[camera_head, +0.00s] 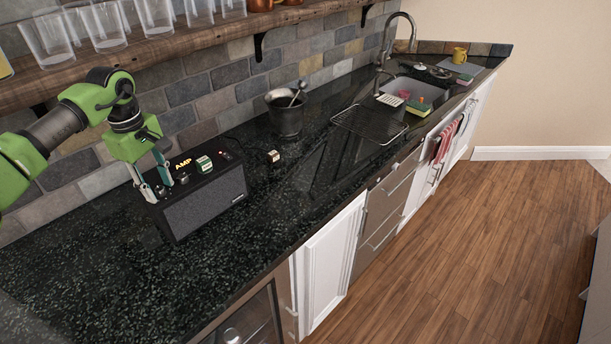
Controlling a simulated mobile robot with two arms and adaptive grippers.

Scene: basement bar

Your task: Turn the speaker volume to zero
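The speaker (208,204) is a black box with a grey front grille and the word AMP standing at its top back edge. It sits on the dark counter against the brick wall. Small dark knobs (182,178) show on its top, with a small green-and-white block (204,164) beside them. My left gripper (158,191) points down at the left end of the speaker's top. Its two fingers are apart, near a knob at that end; I cannot tell whether they touch it. The knob markings are too small to read. My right gripper is not in view.
A wooden shelf (190,45) with glasses hangs above the speaker and near my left arm. A dark bucket (286,114), another small block (273,157), a wire rack (368,124) and a sink stand to the right. The counter in front is clear.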

